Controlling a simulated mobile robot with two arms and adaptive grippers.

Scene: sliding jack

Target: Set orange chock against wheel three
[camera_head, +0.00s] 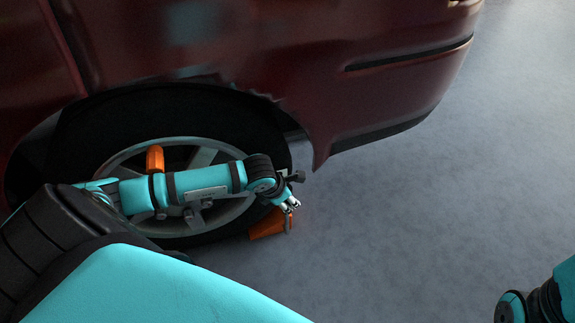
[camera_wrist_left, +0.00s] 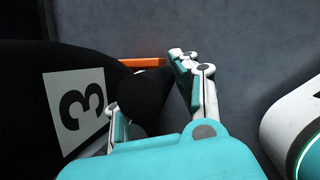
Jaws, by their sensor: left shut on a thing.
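The orange chock (camera_head: 268,225) is on the floor by the lower right edge of the car's wheel (camera_head: 225,215). It looks close against the tyre, but I cannot tell if they touch. My left gripper (camera_head: 290,203) is shut on the chock at its upper right end. In the left wrist view, a black rounded shape lies between the fingers of my left gripper (camera_wrist_left: 155,105), and an orange strip of the chock (camera_wrist_left: 112,62) shows beyond it. A white label with a black 3 (camera_wrist_left: 75,108) is on the dark tyre at left. My right gripper is out of view.
The dark red car body (camera_head: 330,60) overhangs the wheel, with its low bumper corner (camera_head: 375,132) to the right. A second orange piece (camera_head: 155,160) shows above my left forearm, in front of the rim. The grey floor (camera_head: 430,210) at right is clear.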

